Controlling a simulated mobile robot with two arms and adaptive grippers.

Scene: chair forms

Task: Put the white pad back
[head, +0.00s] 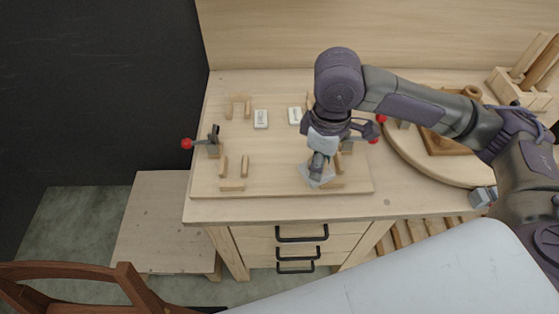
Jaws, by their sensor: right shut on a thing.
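My right gripper (317,172) reaches down over the front right of the wooden board (275,183). It is shut on a pale, flat piece (327,182), which looks like the white pad; the gripper covers much of it. This piece is beside the wooden pegs at the board's front right corner, and I cannot tell whether it touches the board. Two white blocks with dark markings, a left one (261,119) and a right one (295,115), lie at the board's back middle. My left gripper is not in view.
A red-knobbed clamp (213,146) stands at the board's left edge; another red knob (373,140) is by my right arm. Wooden peg holders stand at front left (234,174) and back left (238,107). The board's centre is clear.

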